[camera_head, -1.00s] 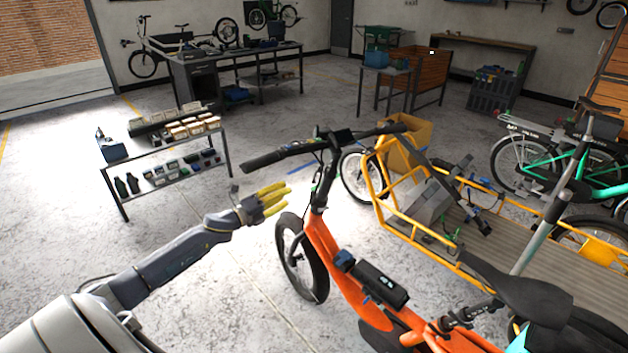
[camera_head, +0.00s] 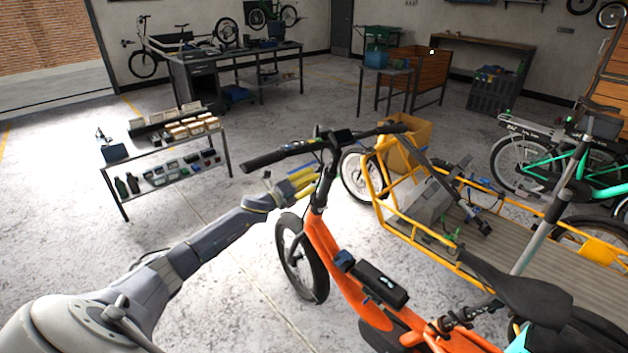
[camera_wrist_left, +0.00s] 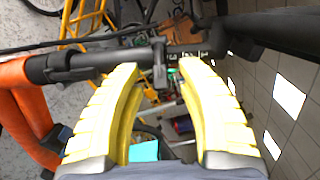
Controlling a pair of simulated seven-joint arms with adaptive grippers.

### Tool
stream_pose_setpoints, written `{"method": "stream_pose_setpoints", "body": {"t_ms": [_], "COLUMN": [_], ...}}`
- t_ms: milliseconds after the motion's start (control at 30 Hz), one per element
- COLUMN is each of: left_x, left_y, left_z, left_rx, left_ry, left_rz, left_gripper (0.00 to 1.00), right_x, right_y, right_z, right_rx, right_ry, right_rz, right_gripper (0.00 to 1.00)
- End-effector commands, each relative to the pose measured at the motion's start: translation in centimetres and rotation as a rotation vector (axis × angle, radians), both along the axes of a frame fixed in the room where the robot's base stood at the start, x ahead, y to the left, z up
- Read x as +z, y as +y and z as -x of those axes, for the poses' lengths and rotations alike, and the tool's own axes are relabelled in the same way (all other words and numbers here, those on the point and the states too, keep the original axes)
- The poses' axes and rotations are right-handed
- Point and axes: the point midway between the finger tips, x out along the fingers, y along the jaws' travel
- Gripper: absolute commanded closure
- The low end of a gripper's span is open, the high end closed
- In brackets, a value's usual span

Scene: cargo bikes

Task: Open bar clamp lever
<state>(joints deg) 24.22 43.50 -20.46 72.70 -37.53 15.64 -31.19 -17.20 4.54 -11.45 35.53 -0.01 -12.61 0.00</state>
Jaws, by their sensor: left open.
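The orange cargo bike (camera_head: 325,250) stands in the middle of the head view, with a dark stem (camera_head: 320,190) rising to the handlebar (camera_head: 285,152). In the left wrist view the dark stem (camera_wrist_left: 90,65) crosses the picture sideways. A small dark clamp part, perhaps the lever (camera_wrist_left: 160,68), sits on it between my fingertips. My left gripper (camera_head: 306,179) has yellow fingers and is beside the stem, just below the handlebar. In its wrist view the left gripper (camera_wrist_left: 160,66) is open, with fingertips on either side of the clamp part; I cannot tell whether they touch it. My right gripper is not in view.
A yellow cargo bike (camera_head: 440,252) stands close on the right, and a green bike (camera_head: 545,170) beyond it. A low shelf table (camera_head: 170,150) with small parts is on the left. The floor between the table and the orange bike is clear.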

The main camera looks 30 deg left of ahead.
Motion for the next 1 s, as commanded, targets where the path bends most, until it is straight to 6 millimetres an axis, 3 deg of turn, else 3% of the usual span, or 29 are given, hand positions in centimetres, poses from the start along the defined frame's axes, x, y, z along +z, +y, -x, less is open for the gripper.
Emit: {"method": "stream_pose_setpoints", "body": {"t_ms": [200,667,1000], "left_x": [0.0,0.0,0.0], "left_y": [-0.3,-0.5,-0.4], "left_z": [-1.2,-1.5,-1.5], "left_rx": [0.001,0.0,0.0], "left_ry": [0.0,0.0,0.0], "left_rz": [0.001,0.0,0.0], "left_gripper": [0.62,0.61,1.0], "right_x": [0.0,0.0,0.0], "right_y": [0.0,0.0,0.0], "right_z": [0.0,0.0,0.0], "right_rx": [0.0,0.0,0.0], "right_ry": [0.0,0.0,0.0], "right_rz": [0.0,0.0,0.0], "right_gripper": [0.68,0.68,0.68]}}
